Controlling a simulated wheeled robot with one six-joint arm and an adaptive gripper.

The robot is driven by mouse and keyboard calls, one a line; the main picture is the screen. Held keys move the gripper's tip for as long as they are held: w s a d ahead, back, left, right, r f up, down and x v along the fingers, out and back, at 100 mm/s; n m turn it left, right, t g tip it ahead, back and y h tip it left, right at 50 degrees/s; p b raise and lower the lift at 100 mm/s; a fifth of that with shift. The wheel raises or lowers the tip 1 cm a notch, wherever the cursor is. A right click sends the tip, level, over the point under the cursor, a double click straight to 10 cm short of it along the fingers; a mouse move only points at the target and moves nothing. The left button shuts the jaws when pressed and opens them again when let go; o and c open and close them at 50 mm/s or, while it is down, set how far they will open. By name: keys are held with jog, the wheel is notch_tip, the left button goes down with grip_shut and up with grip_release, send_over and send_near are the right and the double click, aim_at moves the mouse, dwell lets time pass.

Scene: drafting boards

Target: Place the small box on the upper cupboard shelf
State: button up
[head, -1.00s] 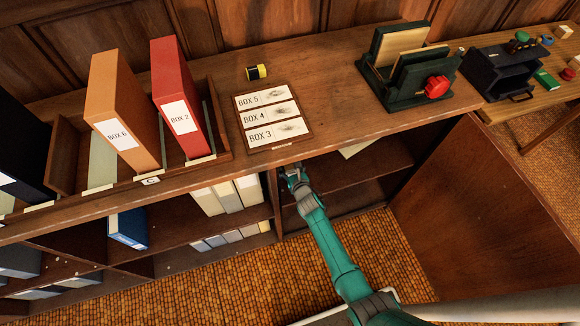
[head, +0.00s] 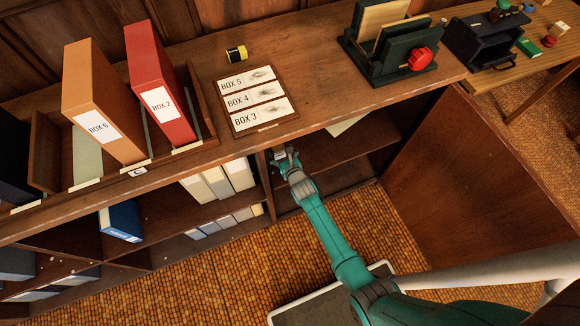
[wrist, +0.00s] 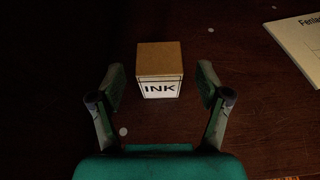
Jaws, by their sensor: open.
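The small box (wrist: 159,72), brown with a white label reading INK, stands upright on a dark wooden surface in the wrist view. My gripper (wrist: 160,80) is open, with one finger to each side of the box and a visible gap on both sides. In the head view my gripper (head: 281,157) reaches into the open cupboard bay, at the level of its upper shelf (head: 335,160). I cannot make out the box in the head view.
A pale printed sheet (wrist: 302,45) lies right of the box; a pale sheet (head: 345,125) also shows inside the cupboard. The open cupboard door (head: 470,180) stands to the right. Above are the counter with a label board (head: 292,116), binders and a green stand (head: 385,72).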

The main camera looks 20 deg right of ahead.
jog(key=v, duration=0.9)
jog(key=shift+s, duration=0.2)
jog(key=s+r+m, duration=0.4)
jog(key=s+m, duration=0.5)
jog(key=s, duration=0.3)
jog(key=s+r+m, duration=0.5)
jog(key=s+m, duration=0.3)
jog(key=s, duration=0.4)
jog(key=s+r+m+t, duration=0.1)
jog(key=s+r+m, duration=1.4)
jog(key=r+m, duration=0.4)
jog(key=shift+d+r, duration=0.2)
jog(key=shift+r, duration=0.4)
jog(key=shift+s, duration=0.15)
